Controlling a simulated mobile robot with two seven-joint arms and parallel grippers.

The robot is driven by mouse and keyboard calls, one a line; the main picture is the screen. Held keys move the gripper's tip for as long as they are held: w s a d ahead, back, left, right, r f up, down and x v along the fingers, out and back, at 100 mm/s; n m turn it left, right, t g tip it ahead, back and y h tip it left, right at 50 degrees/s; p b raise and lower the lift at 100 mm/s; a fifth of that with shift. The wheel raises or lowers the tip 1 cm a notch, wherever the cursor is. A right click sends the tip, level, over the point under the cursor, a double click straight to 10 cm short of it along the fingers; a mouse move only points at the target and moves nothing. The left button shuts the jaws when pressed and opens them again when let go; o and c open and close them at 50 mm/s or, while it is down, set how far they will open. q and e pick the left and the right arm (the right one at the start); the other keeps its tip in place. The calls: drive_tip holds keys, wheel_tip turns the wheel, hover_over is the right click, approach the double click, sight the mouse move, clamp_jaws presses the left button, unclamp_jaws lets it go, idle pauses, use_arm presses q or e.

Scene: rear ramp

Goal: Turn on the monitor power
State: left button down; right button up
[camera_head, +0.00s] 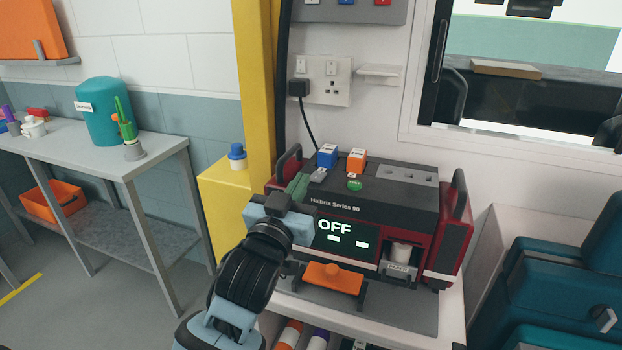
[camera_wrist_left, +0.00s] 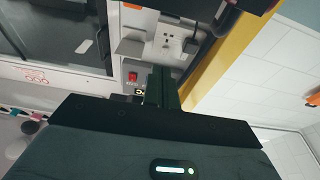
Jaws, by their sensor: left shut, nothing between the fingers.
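My left gripper (camera_head: 299,184) is at the monitor's left front corner, fingers together and empty, left of the green button. I cannot tell whether it touches the monitor. In the left wrist view, the shut fingers (camera_wrist_left: 161,88) point toward the wall. My right gripper is not in view.
A wall socket (camera_head: 325,80) with a black plug and cable is above the monitor. A yellow post (camera_head: 257,80) stands behind its left side. Teal cases (camera_head: 560,285) are at the right. A grey table (camera_head: 150,160) stands at the left, with open floor before it.

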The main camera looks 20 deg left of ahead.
sight(312, 188)
use_arm(q)
drive_tip(key=w, duration=0.2)
drive_tip(key=w+f, duration=0.1)
drive_tip(key=w, duration=0.4)
drive_tip(key=shift+d+f, duration=0.1)
drive_tip(key=shift+f, duration=0.05)
drive_tip(key=shift+s+f, duration=0.15)
drive_tip(key=shift+f, duration=0.4)
